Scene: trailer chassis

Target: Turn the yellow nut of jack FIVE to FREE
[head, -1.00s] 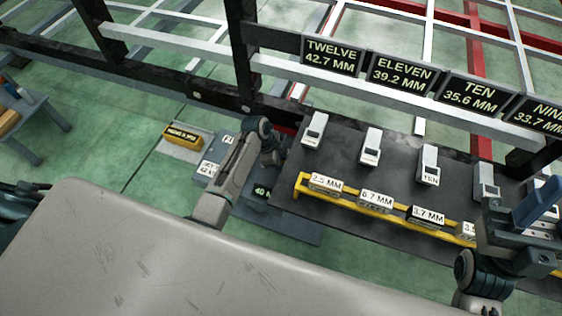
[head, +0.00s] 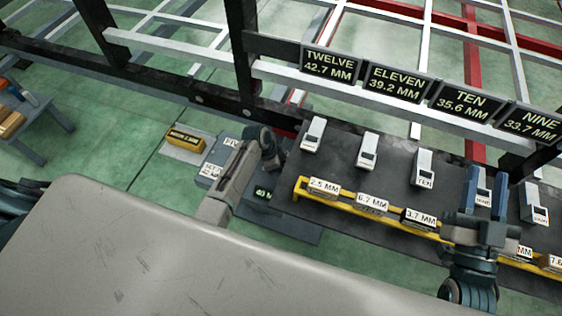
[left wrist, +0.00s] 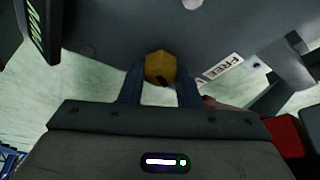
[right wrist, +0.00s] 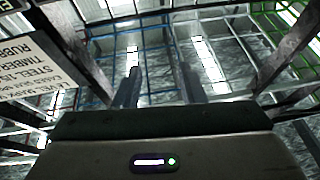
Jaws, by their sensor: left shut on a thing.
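The yellow nut (left wrist: 160,66) shows in the left wrist view, six-sided, with a dark mark at its lower edge. It sits against a grey plate (left wrist: 105,48). A white FREE label (left wrist: 222,68) is on the plate to the right of the nut. My left gripper (left wrist: 160,84) is shut on the nut, one finger on each side. No number shows to tell which jack this is. My right gripper (head: 486,190) points up, open and empty, in front of the dark bench; its parted fingers (right wrist: 161,85) show in the right wrist view.
Signs TWELVE (head: 328,62), ELEVEN (head: 397,82), TEN (head: 465,99) and NINE (head: 533,122) hang on the chassis rail. Below, a dark bench (head: 340,165) carries several grey blocks and a yellow rack (head: 299,187) with thickness-marked pieces. A side table (head: 30,125) stands at far left.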

